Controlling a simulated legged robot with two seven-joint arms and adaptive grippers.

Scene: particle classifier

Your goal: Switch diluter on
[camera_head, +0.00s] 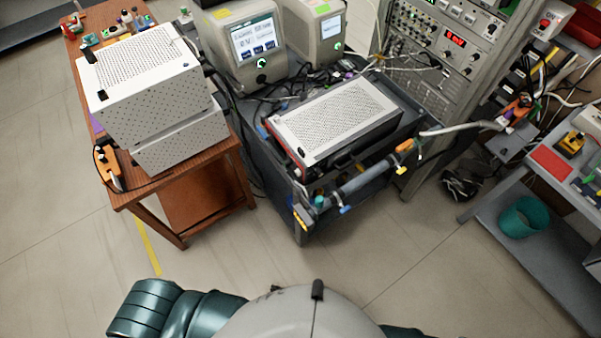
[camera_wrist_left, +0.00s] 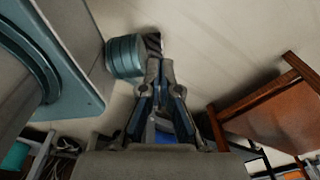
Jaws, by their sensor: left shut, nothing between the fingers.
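Two grey units with lit screens stand on the dark cart, a left one (camera_head: 250,45) and a right one (camera_head: 318,30). Each has a round knob or button with a green glow below its screen. A white perforated box (camera_head: 335,115) lies in front of them on the cart. I cannot tell which of these is the diluter. My left gripper (camera_wrist_left: 160,66) shows in the left wrist view, shut and empty, above the floor and away from the devices. It is not in the head view. My right gripper is in neither view.
A wooden table (camera_head: 145,193) with stacked white perforated boxes (camera_head: 150,95) stands left of the cart (camera_head: 297,222). An instrument rack (camera_head: 440,50) stands behind right. A grey bench (camera_head: 510,205) is at the right. Floor (camera_head: 230,255) in front of me is clear.

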